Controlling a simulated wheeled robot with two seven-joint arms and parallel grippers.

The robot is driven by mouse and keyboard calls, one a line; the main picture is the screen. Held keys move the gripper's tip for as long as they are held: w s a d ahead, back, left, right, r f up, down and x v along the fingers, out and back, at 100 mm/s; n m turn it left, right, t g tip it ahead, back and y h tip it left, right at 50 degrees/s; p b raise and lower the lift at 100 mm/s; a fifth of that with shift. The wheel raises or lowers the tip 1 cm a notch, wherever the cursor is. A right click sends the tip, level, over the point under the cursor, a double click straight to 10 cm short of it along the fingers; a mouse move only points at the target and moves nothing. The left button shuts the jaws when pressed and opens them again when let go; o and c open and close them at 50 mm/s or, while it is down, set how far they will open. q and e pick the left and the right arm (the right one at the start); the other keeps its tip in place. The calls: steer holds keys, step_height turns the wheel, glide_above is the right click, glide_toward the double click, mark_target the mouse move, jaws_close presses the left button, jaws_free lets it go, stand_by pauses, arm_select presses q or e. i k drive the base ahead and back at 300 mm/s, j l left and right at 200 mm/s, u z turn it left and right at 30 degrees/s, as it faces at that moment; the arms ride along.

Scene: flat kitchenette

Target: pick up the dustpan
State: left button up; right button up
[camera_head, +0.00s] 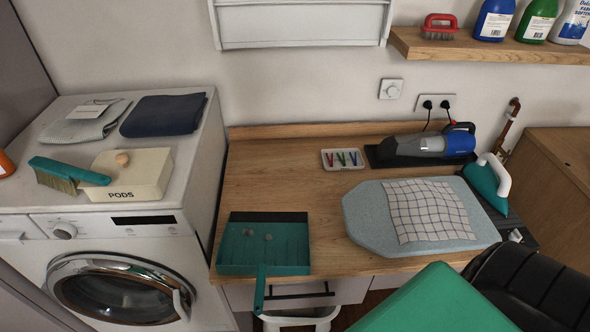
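The teal dustpan (285,260) lies flat on the left front part of the wooden counter (300,205). Its open tray has a dark back strip and holds a couple of small light bits. Its handle points toward me and sticks out past the counter's front edge, above a drawer. Nothing is touching the handle. Neither of my grippers is in view.
A teal brush (65,172) rests against the PODS box (130,175) on the washing machine (120,225). An ironing pad (365,212) with a checked cloth, an iron (487,182) and a handheld vacuum (425,145) fill the counter's right. Bare wood lies behind the dustpan.

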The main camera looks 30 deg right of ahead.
mark_target(289, 253)
steer(key=z, duration=0.8)
